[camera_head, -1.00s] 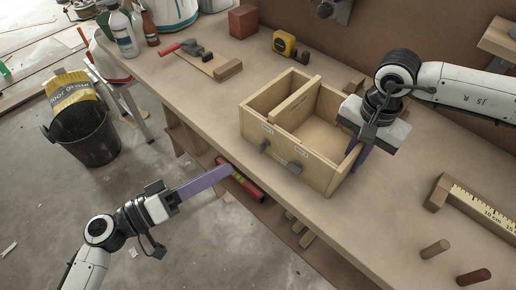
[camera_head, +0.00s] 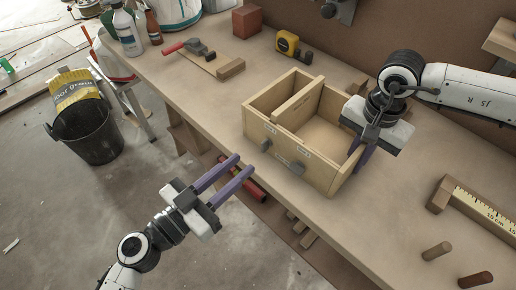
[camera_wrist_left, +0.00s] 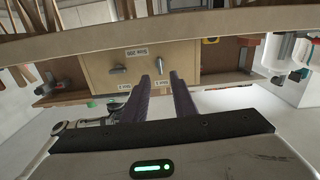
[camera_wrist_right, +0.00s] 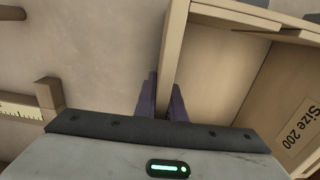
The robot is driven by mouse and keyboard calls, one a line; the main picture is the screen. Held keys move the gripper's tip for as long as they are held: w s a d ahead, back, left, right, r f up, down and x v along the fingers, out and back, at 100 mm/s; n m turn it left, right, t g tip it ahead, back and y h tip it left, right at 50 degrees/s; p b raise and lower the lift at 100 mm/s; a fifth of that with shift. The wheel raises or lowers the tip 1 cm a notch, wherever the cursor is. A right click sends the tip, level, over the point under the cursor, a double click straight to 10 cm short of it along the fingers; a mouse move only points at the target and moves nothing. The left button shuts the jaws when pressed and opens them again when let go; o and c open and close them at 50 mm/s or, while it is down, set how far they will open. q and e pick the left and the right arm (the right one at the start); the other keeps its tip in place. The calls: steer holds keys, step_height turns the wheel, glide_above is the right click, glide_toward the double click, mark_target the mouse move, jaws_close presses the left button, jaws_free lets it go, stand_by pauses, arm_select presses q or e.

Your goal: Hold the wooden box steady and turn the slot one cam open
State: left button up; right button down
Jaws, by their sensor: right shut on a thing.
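The open wooden box (camera_head: 335,177) stands on the workbench, with a divider between two compartments. Its front carries two grey cams, one at the left (camera_head: 265,145) and one at the right (camera_head: 297,168). Both also show in the left wrist view, one pointing sideways (camera_wrist_left: 118,70) and one upright (camera_wrist_left: 159,65). My left gripper (camera_head: 243,164) is open and empty, in front of the box and apart from the cams. My right gripper (camera_head: 358,160) is shut on the box's right wall (camera_wrist_right: 175,50), a finger on each side.
A yellow tape measure (camera_head: 287,43) and a red block (camera_head: 246,21) lie behind the box. A clamp-like tool (camera_head: 200,48) on a board lies left. A ruler piece (camera_head: 480,208) and wooden pegs (camera_head: 436,250) lie right. A red level (camera_head: 255,190) is below the bench edge.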

mark_target(262, 148)
arm_select(q)
steer(key=x, duration=0.7)
steer(key=shift+d, duration=0.1)
jaws_close()
